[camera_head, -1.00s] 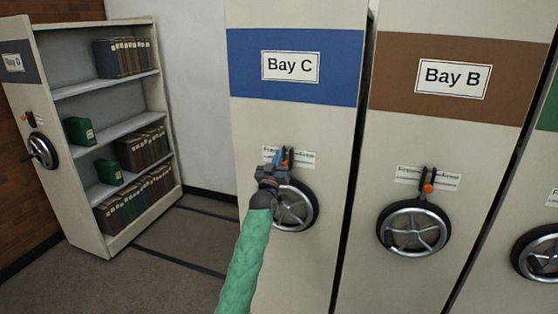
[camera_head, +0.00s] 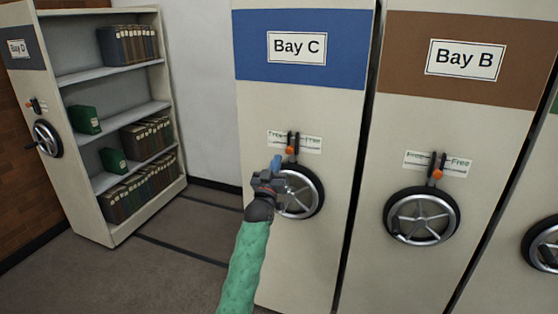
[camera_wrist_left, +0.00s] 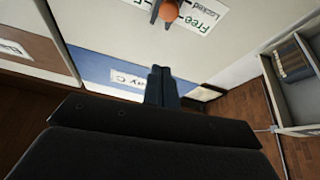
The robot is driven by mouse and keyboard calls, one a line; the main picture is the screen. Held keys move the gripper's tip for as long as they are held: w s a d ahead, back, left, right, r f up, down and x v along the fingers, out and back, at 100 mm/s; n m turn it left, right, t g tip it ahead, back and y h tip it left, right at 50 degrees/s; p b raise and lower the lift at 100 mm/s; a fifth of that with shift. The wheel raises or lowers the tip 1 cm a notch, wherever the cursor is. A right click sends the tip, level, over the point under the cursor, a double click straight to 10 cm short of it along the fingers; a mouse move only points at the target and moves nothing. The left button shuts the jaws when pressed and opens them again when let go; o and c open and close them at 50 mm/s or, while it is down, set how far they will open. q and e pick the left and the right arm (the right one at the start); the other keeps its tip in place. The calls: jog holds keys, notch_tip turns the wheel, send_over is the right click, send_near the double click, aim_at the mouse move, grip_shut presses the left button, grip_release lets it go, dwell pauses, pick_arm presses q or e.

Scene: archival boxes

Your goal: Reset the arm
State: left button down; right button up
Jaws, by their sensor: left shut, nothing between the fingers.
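My left gripper (camera_head: 276,164) is shut and empty in front of the Bay C cabinet (camera_head: 345,110), just left of its orange-tipped lock lever (camera_head: 291,149) and by the upper left of its handwheel (camera_head: 303,192). My green-sleeved left arm reaches up to it from the bottom. In the left wrist view the shut fingers (camera_wrist_left: 161,86) hold nothing, and the orange knob (camera_wrist_left: 168,11) shows at the top, apart from them, beside the Free/Locked label (camera_wrist_left: 205,14). My right gripper is in neither view.
The Bay B cabinet (camera_head: 415,280) with its handwheel (camera_head: 421,216) stands to the right. The Bay D shelf unit (camera_head: 110,72) holds books and green boxes at the left. Open floor (camera_head: 170,270) with dark rails lies between Bay D and Bay C.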

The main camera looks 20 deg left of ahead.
pick_arm(q)
jog(key=w+d+f+m+g+h, duration=0.15)
jog(key=f+g, duration=0.25)
jog(key=f, duration=0.5)
jog(key=w+d+f+g+h, duration=0.1)
jog(key=d+f+g, duration=0.25)
jog(key=f, duration=0.55)
jog(key=s+d+f+m+g, duration=0.1)
jog(key=s+f+g, duration=0.1)
jog(key=s+f, duration=0.5)
jog(key=s+d+f+g+y, duration=0.1)
jog(key=s+f+g, duration=0.1)
jog(key=f, duration=0.9)
jog(key=s+d+f+m+g, duration=0.1)
jog(key=s+f+g, duration=0.3)
jog(key=f, duration=0.5)
jog(key=s+d+f+g, duration=0.1)
jog(key=s+f+g, duration=0.2)
jog(key=s+f, duration=1.95)
jog(key=s+f+g, duration=0.1)
jog(key=s+f, duration=0.3)
jog(key=s, duration=0.9)
jog(key=s+f+g, duration=0.2)
jog(key=s+f, duration=0.2)
jog(key=s, duration=0.9)
jog(key=shift+d+m, duration=0.35)
jog(key=shift+r+y, duration=0.1)
jog(key=shift+y, duration=0.15)
